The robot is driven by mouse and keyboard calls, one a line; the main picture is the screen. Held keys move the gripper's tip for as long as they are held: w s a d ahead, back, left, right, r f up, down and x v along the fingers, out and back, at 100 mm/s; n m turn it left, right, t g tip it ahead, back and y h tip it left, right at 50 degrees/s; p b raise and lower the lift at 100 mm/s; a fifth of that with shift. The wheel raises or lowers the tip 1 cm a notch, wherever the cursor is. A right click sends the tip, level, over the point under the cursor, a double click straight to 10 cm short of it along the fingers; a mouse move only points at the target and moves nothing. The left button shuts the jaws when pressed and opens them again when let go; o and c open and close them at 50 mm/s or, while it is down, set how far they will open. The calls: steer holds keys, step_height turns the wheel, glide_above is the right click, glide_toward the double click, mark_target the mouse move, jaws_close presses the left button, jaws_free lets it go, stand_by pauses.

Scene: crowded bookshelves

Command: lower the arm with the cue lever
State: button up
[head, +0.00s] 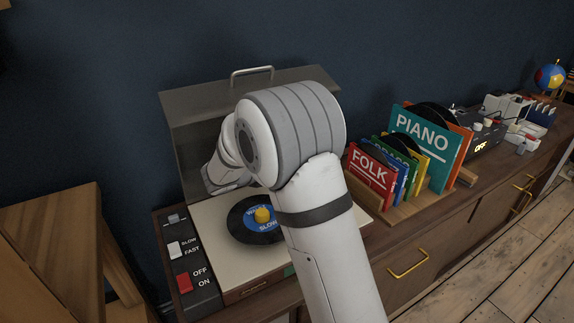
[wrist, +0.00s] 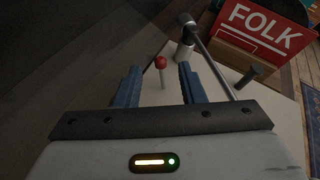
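The cue lever, a thin pale stem with a red ball knob (wrist: 160,62), stands up from the turntable deck in the wrist view. My gripper (wrist: 159,69) is open, its two blue fingers on either side of the lever in the picture. I cannot tell whether either finger touches it. Just right of the lever, the silver tonearm (wrist: 215,70) runs from its pivot post past the right finger. In the head view, the record player (head: 207,226) carries a black record with a blue label (head: 262,218). My arm hides the lever, tonearm and fingers there.
The record player's raised lid (head: 190,130) stands behind my arm. A rack of records with FOLK (head: 370,172) and PIANO (head: 423,133) dividers stands close on the right. Slide switches (head: 184,281) line the player's left side. A wooden piece (head: 50,240) stands at far left.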

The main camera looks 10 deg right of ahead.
steer(key=b+x, duration=0.1)
steer(key=x, duration=0.5)
steer(key=shift+w+d+f, duration=0.15)
steer(key=shift+d+f, duration=0.05)
steer(key=shift+d, duration=0.1)
steer(key=shift+c, duration=0.6)
jaws_close()
